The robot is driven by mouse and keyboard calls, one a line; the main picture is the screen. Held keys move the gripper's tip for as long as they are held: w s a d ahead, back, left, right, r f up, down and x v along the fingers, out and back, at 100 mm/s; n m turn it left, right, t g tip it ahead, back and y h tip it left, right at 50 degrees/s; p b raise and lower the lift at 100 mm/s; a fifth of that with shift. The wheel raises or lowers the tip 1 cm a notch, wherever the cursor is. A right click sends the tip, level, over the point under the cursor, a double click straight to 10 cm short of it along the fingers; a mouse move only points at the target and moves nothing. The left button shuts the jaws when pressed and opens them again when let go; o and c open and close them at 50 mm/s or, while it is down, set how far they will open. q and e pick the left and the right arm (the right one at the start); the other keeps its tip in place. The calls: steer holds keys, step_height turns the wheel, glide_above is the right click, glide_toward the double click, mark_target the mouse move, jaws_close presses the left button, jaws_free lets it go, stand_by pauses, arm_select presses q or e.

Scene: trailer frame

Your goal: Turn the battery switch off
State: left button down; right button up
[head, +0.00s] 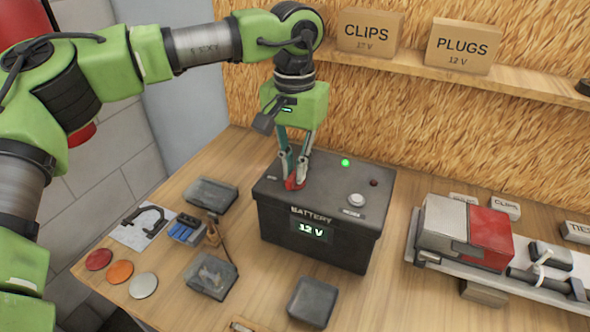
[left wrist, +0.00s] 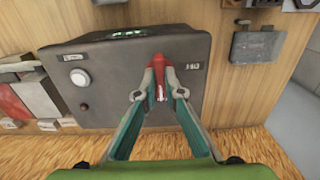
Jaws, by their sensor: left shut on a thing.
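The battery (head: 330,222) is a dark grey box on the bench, with a lit display reading 12 V. A small green light (head: 345,162) glows on its lid, near a dark red lamp (head: 374,183) and a white round button (head: 356,200). My left gripper (head: 294,180) points down at the left part of the lid. Its fingers are shut on the red switch handle (left wrist: 158,66), which shows between the fingertips in the left wrist view. The fingertips hide part of the handle, so its exact angle is hard to tell. My right gripper is out of view.
Dark trays (head: 211,195), a blue block (head: 186,229) and coloured discs (head: 121,271) lie left of the battery. A red and grey vise-like block (head: 463,232) stands on a rail to the right. A shelf (head: 410,65) with boxes runs behind.

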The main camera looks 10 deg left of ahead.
arm_select(q)
steer(key=shift+f+n, duration=0.1)
steer(key=shift+n, duration=1)
steer(key=n, duration=0.3)
steer(key=shift+b, duration=0.4)
steer(key=n, duration=0.3)
steer(key=shift+n+b, duration=0.35)
steer(key=shift+n, duration=0.75)
